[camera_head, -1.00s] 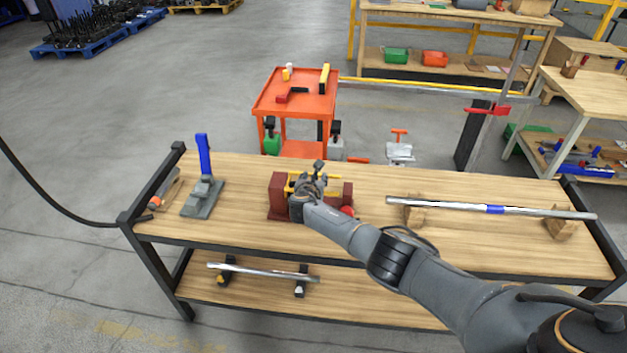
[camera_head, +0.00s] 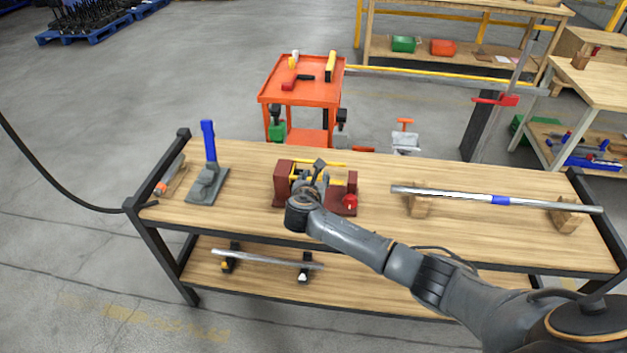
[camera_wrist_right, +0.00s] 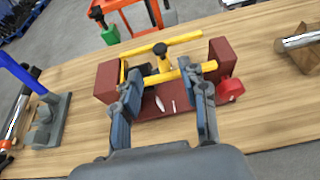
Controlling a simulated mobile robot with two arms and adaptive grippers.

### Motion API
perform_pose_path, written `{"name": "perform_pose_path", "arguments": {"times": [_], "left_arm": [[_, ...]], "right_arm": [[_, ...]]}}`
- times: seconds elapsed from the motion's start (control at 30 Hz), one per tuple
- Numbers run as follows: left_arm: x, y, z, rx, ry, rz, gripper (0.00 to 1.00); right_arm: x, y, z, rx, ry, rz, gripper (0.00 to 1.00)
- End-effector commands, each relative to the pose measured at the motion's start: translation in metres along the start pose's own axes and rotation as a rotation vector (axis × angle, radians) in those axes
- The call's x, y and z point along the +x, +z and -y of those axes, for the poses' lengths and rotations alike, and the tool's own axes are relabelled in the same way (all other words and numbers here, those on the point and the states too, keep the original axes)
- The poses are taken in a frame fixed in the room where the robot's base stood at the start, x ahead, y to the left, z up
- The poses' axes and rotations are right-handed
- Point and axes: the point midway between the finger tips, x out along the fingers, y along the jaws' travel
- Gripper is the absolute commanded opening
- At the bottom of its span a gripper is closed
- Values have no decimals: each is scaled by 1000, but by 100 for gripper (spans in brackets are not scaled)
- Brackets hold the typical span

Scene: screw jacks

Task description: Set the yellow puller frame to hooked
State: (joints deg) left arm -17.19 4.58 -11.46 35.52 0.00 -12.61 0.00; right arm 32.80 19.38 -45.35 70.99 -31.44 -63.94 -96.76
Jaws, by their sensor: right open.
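The yellow puller frame (camera_head: 320,164) is part of a dark red fixture (camera_head: 283,183) on the wooden workbench. In the right wrist view the yellow frame (camera_wrist_right: 160,47) shows two bars and a yellow screw post with a dark top between two dark red blocks (camera_wrist_right: 222,52). A red knob (camera_wrist_right: 229,90) is on the right block. My right gripper (camera_head: 316,172) is over the fixture and hides part of it. In the right wrist view the gripper (camera_wrist_right: 165,85) is open, its fingers on either side of the near yellow bar; contact is unclear. My left gripper is out of view.
On the bench, a grey stand with a blue handle (camera_head: 208,145) is at left. A metal bar with a blue band (camera_head: 500,200) rests on wooden blocks at right. An orange cart (camera_head: 300,90) stands behind. Bench surface between them is clear.

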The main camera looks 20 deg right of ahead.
Motion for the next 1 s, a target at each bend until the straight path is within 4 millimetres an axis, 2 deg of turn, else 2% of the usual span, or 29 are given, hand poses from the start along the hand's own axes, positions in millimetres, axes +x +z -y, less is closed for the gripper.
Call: {"name": "perform_pose_path", "arguments": {"times": [0.1, 0.27, 0.8, 0.9, 0.97, 1.0], "left_arm": [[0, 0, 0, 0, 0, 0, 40], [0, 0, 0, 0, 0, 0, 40], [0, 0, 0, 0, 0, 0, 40], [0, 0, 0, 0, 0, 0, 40], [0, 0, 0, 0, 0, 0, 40], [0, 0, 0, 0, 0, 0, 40]], "right_arm": [[-13, -1, 0, -1, 2, 0, 44], [-21, 0, 0, -1, 1, 0, 44], [-23, -2, 0, 6, 2, -4, 44], [-34, -18, -1, 82, 8, -45, 44], [-48, -37, 0, 189, 11, -99, 44], [-60, -53, 1, 284, 9, -147, 44]]}}
